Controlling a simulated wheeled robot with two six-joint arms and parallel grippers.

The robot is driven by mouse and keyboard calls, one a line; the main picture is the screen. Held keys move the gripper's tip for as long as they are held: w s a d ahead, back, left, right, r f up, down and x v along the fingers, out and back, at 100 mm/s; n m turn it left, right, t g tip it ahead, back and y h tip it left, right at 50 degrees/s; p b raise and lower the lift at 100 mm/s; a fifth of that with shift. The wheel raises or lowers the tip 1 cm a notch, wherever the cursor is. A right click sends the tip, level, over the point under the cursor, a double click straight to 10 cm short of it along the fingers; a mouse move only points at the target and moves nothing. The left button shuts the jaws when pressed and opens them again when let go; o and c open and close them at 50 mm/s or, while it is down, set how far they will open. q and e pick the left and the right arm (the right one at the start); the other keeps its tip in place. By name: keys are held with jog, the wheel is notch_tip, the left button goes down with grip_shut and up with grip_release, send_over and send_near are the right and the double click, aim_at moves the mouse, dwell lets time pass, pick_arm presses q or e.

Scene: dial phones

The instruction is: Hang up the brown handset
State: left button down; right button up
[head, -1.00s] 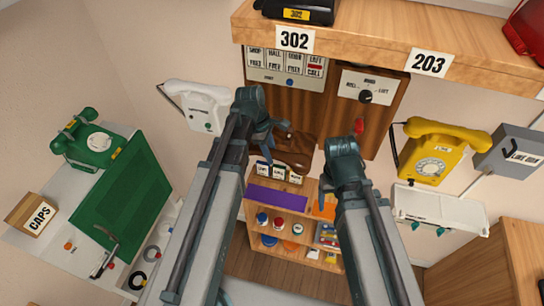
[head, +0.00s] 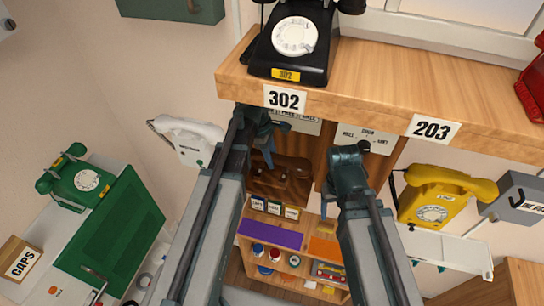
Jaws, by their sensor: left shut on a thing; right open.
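The brown telephone (head: 283,185) is on the back wall between my arms, above the small shelf unit. Its upper part is partly covered by my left gripper. My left gripper (head: 266,138) is shut, in front of and just above the brown telephone. What it holds is mostly hidden by the fingers; I take it to be the brown handset, but its shape is not clear. My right gripper (head: 350,158) is open and empty, to the right of the brown telephone, in front of the wooden panel.
A wooden shelf (head: 360,88) with a black phone (head: 295,40) labelled 302 overhangs the grippers. A white phone (head: 190,140) is left, a yellow phone (head: 440,195) right, a green phone (head: 78,182) far left. A small shelf unit (head: 270,238) stands below.

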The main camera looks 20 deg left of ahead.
pick_arm(q)
jog(key=shift+a+b+x, duration=0.2)
jog(key=shift+b+x, duration=0.65)
jog(key=shift+a+b+x, duration=0.2)
jog(key=shift+b+x, duration=0.65)
jog(key=shift+a+b+x, duration=0.2)
jog(key=shift+b+x, duration=0.65)
jog(key=shift+a+b+x, duration=0.15)
jog(key=shift+b+x, duration=0.45)
jog(key=shift+a+b+x, duration=0.15)
jog(key=shift+b+x, duration=0.4)
jog(key=shift+x, duration=0.1)
jog(key=shift+c, duration=2)
grip_release()
jog(key=p+v, duration=1.3)
jog(key=v, duration=0.1)
jog(key=shift+w+p, duration=0.1)
jog(key=shift+p, duration=0.25)
jog(key=shift+f, duration=0.15)
